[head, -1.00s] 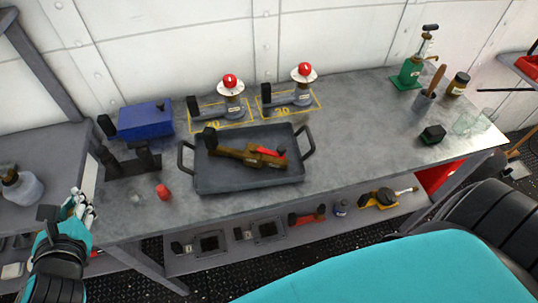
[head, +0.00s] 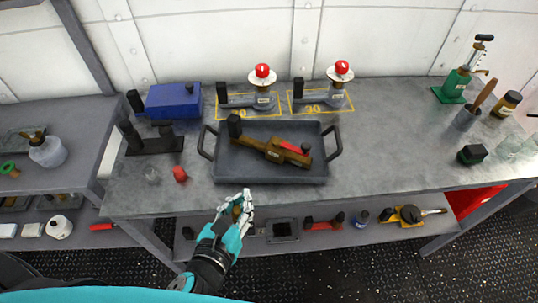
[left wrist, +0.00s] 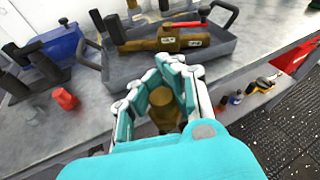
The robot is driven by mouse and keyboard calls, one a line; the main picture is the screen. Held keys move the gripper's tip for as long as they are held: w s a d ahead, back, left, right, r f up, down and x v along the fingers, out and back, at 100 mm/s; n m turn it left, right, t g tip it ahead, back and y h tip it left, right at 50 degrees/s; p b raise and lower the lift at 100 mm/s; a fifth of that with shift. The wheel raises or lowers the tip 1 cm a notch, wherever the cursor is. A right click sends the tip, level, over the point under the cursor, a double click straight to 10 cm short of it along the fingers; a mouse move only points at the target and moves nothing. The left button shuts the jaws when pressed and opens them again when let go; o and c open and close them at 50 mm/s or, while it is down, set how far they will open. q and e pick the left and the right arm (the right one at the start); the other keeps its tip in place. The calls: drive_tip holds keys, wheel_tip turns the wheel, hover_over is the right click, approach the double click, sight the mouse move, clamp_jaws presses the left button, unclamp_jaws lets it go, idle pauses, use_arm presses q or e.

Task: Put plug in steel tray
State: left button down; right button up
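The steel tray (head: 270,172) is a dark grey tray with two side handles on the bench. It holds a brown valve-like tool (head: 272,150) with a red lever. My left gripper (head: 240,203) is in front of the tray's near side, by the bench's front edge. Its fingers are closed around a brass-coloured piece, seemingly the plug (left wrist: 162,108), partly hidden by the fingers. In the left wrist view the tray (left wrist: 150,66) lies just beyond the fingertips. My right gripper is not in view.
A red cap-like piece (head: 180,174) and a small clear piece (head: 152,175) lie left of the tray. A blue box (head: 174,100) and a black stand (head: 152,143) are behind them. Two red-topped fittings (head: 263,85) stand behind the tray. The bench right of the tray is mostly clear.

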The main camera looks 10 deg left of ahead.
use_arm(q)
drive_tip(key=w+p, duration=0.1)
drive_tip(key=w, duration=0.4)
drive_tip(key=w+a+f+p, duration=0.1)
drive_tip(key=w, duration=0.4)
drive_tip(key=w+a+p, duration=0.1)
drive_tip(key=w, duration=0.4)
drive_tip(key=shift+w+a+f, duration=0.2)
drive_tip(key=shift+w+f, duration=0.05)
drive_tip(key=shift+f, duration=0.05)
drive_tip(key=shift+w+f, duration=0.1)
drive_tip(key=shift+f, duration=1.7)
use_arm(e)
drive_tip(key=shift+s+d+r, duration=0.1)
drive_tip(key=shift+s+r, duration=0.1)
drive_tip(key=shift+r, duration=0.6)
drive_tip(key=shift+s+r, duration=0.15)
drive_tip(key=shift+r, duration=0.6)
use_arm(q)
drive_tip(key=c, duration=1.5)
unclamp_jaws()
drive_tip(key=shift+f, duration=0.1)
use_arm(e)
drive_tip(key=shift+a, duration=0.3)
use_arm(q)
drive_tip(key=shift+o, duration=0.2)
